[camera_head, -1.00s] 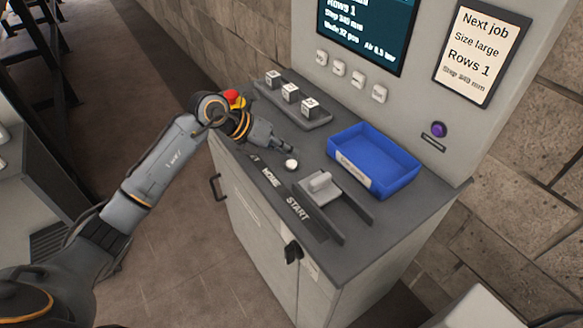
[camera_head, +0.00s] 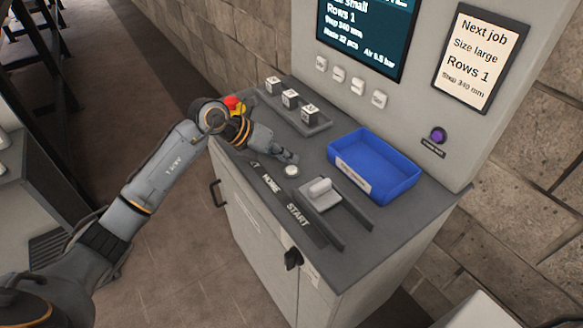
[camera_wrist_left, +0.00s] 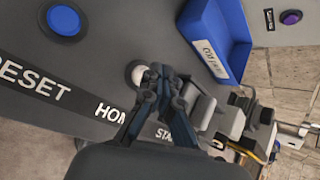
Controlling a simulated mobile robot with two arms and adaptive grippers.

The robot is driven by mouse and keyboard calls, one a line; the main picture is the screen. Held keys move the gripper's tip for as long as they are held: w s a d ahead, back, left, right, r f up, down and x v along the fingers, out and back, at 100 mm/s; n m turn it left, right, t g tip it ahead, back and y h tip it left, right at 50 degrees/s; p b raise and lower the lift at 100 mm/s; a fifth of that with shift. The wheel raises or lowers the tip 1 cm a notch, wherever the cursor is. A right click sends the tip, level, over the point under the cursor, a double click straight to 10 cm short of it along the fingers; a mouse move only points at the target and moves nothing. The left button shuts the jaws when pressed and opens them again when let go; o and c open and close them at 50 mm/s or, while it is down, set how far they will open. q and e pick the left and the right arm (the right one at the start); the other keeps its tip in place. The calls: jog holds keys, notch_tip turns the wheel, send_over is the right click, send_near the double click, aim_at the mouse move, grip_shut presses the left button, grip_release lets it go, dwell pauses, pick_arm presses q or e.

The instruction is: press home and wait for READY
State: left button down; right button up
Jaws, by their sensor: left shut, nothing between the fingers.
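The white button (camera_head: 291,170) by the HOME label (camera_head: 271,183) sits on the sloping front of the console. My left gripper (camera_head: 289,158) is shut and empty, its tips right at the button's far edge. In the left wrist view the fingers (camera_wrist_left: 166,76) overlap part of the white button (camera_wrist_left: 138,74) and the HOME lettering (camera_wrist_left: 110,113). I cannot tell whether they touch it. The screen (camera_head: 366,35) shows small, Rows 1, step, count and air lines. Its top is cut off, and no READY shows. My right gripper is out of view.
A grey lever block (camera_head: 320,192) stands between rails beside the button. A blue bin (camera_head: 375,165) lies behind it. A rack of cubes (camera_head: 290,100) and a red knob (camera_head: 234,103) are farther back. A blue button (camera_wrist_left: 63,19) shows near RESET.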

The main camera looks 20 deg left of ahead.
aim_at(288, 169)
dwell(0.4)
pick_arm(q)
jog(key=shift+f+b, duration=0.3)
jog(key=shift+f, duration=0.1)
jog(key=shift+f+b, duration=0.35)
jog(key=shift+f, duration=0.15)
dwell(0.5)
jog(key=shift+r, duration=0.1)
jog(key=shift+r+p, duration=0.6)
jog(key=shift+r, duration=0.2)
notch_tip(288, 169, up, 5)
jog(key=p, duration=0.3)
dwell(0.3)
dwell(0.6)
